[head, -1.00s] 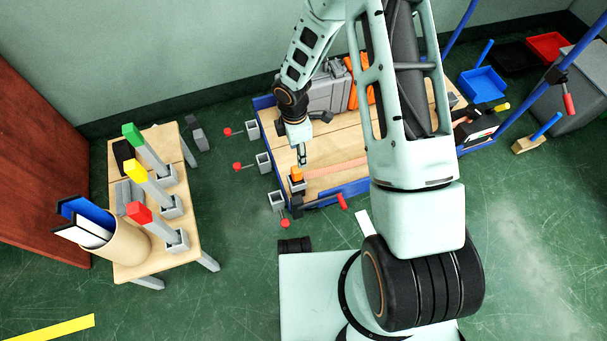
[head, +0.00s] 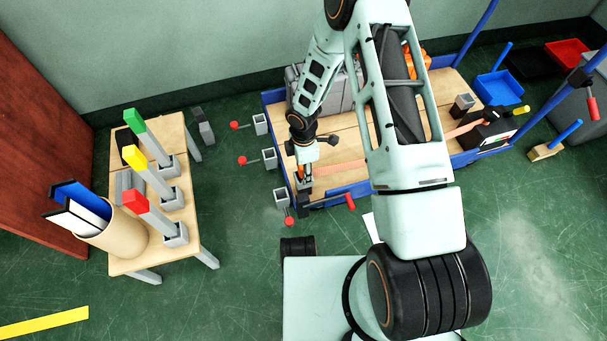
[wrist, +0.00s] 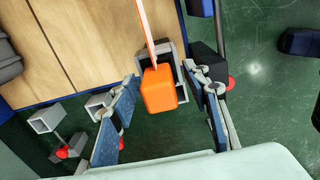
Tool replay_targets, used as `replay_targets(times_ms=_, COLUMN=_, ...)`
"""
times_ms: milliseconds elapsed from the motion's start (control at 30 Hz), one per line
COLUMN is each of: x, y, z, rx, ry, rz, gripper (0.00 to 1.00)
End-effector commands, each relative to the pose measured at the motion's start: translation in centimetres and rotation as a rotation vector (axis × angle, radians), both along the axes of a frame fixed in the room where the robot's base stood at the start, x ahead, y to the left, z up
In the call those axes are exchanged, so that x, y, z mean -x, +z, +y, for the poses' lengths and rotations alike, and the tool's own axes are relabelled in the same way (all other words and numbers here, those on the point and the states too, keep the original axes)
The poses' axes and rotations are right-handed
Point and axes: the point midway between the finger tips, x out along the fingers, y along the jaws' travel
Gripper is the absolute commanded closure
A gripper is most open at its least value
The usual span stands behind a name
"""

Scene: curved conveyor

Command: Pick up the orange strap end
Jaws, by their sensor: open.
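The orange strap end (wrist: 159,90) is a bright orange block on a thin pale orange strap (wrist: 148,35) in the wrist view. It sits in front of a grey bracket (wrist: 176,60) at the edge of the wooden cart bed. My gripper (wrist: 162,104) is open, with one blue-padded finger on each side of the block and visible gaps to both. In the head view my gripper (head: 305,180) is over the cart's near left corner and mostly hides the strap end. The strap (head: 342,171) runs right across the bed, passing behind my arm.
The blue-edged cart (head: 270,118) has grey sockets (head: 270,158) and red-knobbed levers along its left side. A grey case (head: 350,92) stands on the bed. A small table (head: 140,240) with coloured-top posts is at left. Green floor lies between.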

Motion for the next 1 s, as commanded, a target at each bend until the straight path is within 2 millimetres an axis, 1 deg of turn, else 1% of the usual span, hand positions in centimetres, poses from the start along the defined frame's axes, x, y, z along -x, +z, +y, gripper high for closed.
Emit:
replay_targets(times_ms=33, x=-0.05, y=-0.55, z=0.04, rx=0.0, ry=0.001, rz=-0.001, gripper=0.56)
replay_targets(times_ms=267, x=-0.07, y=-0.45, z=0.05, rx=-0.001, ry=0.001, rz=-0.002, gripper=0.58)
replay_targets(times_ms=600, x=-0.05, y=-0.44, z=0.05, rx=0.0, ry=0.001, rz=-0.001, gripper=0.95)
replay_targets(times_ms=667, x=-0.05, y=-0.44, z=0.05, rx=0.0, ry=0.001, rz=-0.001, gripper=1.0)
replay_targets(times_ms=1000, x=-0.08, y=-0.16, z=0.04, rx=-0.001, ry=0.001, rz=-0.002, gripper=1.0)
